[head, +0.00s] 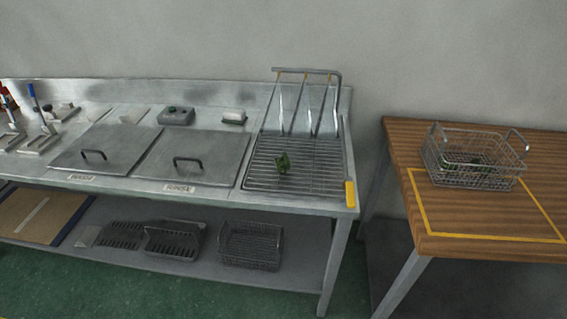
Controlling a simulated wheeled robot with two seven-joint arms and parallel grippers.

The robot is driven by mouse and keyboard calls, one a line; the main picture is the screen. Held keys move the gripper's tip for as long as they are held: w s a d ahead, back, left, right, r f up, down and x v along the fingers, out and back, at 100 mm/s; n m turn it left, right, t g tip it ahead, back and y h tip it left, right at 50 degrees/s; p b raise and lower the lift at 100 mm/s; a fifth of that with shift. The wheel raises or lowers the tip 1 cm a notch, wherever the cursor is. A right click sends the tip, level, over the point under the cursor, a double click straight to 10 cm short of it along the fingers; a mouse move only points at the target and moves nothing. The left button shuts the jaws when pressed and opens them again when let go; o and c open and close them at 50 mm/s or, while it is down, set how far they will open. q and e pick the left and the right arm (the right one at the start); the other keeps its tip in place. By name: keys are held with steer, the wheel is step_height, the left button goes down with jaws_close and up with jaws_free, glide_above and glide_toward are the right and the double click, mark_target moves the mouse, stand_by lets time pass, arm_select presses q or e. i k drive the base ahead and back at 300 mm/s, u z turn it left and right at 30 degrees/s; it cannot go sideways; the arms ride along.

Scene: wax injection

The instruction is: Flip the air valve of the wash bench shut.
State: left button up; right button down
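The steel wash bench (215,203) runs from the left edge to the middle of the head view. At its right end is a wire drying rack (310,180) with a grey pipe frame (305,70) and three thin nozzles above it. A yellow bar (350,193) stands at the bench's front right corner, along the edge. It looks like the air valve's lever, but I cannot tell its position for certain. A small green piece (283,163) lies on the rack. Neither of my grippers is in view.
Two lidded tanks (105,148) (205,156) fill the bench's middle. Baskets (250,245) stand on the lower shelf. At right, a wooden table (480,240) holds a wire basket (473,181) with green pieces, within yellow tape. A gap separates bench and table.

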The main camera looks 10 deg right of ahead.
mark_target(351, 201)
steer(key=u, duration=1.3)
steer(key=i, duration=0.45)
steer(key=z, duration=2.45)
